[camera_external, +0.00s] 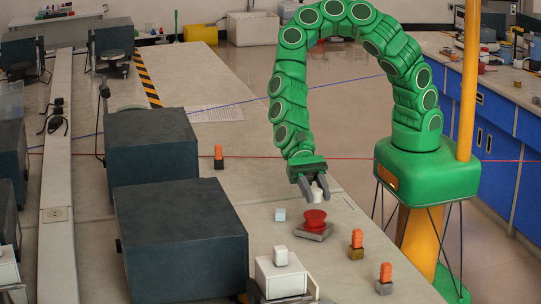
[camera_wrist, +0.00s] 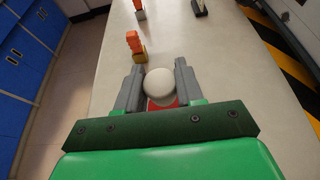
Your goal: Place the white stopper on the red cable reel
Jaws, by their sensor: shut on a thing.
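My gripper (camera_external: 313,190) points down over the table and is shut on the white stopper (camera_external: 318,191). In the wrist view the stopper (camera_wrist: 160,83) shows as a pale round top between the two grey fingers of my gripper (camera_wrist: 159,88). The red cable reel (camera_external: 314,219) stands on a grey block on the table, just below the gripper in the external view. In the wrist view part of the red reel (camera_wrist: 163,104) shows beneath the stopper, mostly hidden by it. A gap shows between stopper and reel in the external view.
Orange pieces stand on a brown block (camera_external: 356,252) and a grey block (camera_external: 384,287) to the right. A white box (camera_external: 279,279) is in front. Large dark boxes (camera_external: 183,240) fill the left.

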